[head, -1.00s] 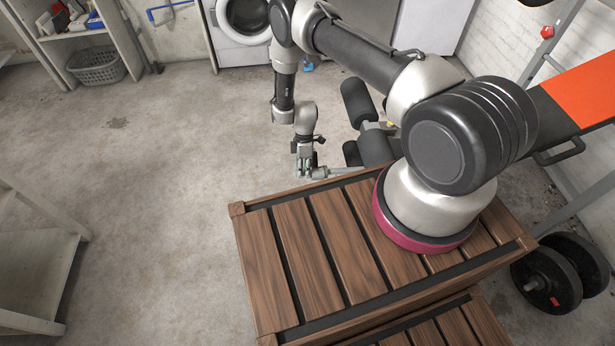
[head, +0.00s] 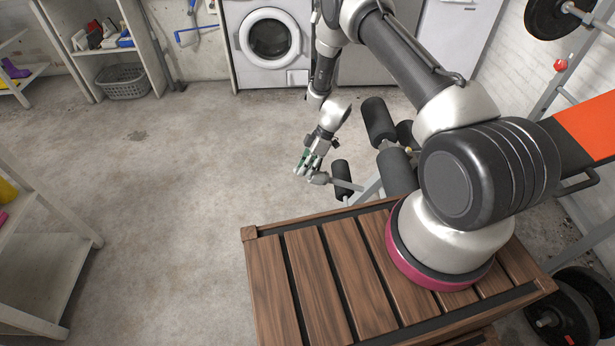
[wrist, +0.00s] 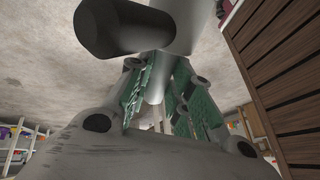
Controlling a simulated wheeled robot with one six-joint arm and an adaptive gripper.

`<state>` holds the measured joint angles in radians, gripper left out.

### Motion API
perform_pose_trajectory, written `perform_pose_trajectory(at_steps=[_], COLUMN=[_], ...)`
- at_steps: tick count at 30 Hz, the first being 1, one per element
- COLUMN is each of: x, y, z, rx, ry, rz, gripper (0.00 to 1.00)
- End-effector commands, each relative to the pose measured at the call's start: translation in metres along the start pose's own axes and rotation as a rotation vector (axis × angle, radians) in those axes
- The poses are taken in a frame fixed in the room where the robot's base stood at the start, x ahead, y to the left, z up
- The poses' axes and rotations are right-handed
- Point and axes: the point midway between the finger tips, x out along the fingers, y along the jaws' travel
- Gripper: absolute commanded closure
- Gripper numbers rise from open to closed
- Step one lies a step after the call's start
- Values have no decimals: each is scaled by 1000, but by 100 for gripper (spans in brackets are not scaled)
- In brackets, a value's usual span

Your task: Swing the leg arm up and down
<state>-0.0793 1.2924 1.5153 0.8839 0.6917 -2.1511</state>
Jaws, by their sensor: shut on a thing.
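The leg arm is part of a weight bench; its bar (head: 346,185) sticks out to the left past the wooden crate's far edge and carries a black foam roller (head: 342,171). More black rollers (head: 379,121) sit at the bench end. My gripper (head: 309,166) is shut on the grey end of the leg arm, left of the lower roller. In the wrist view, the green finger pads (wrist: 165,105) close around the grey bar, with the dark roller (wrist: 115,28) above. The exact contact is partly hidden.
A slatted wooden crate (head: 337,260) stands in front, under my arm. The bench's orange pad (head: 588,125) and weight plates (head: 565,310) are at right. A washing machine (head: 268,40) stands at the back, shelves at left. The concrete floor at left is clear.

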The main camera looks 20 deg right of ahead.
Motion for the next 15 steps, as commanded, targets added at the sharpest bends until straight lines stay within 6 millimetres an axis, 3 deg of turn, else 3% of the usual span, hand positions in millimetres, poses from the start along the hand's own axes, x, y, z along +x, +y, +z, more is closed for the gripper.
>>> perform_pose_trajectory(at_steps=[10,11,14,15], x=[-5,-5,-5,-5], y=[-2,-2,-2,-1], z=[-3,-3,-3,-3], rx=[-6,-6,-6,-6], ry=[17,17,17,17], rz=[0,0,0,0], gripper=[100,77,59,57])
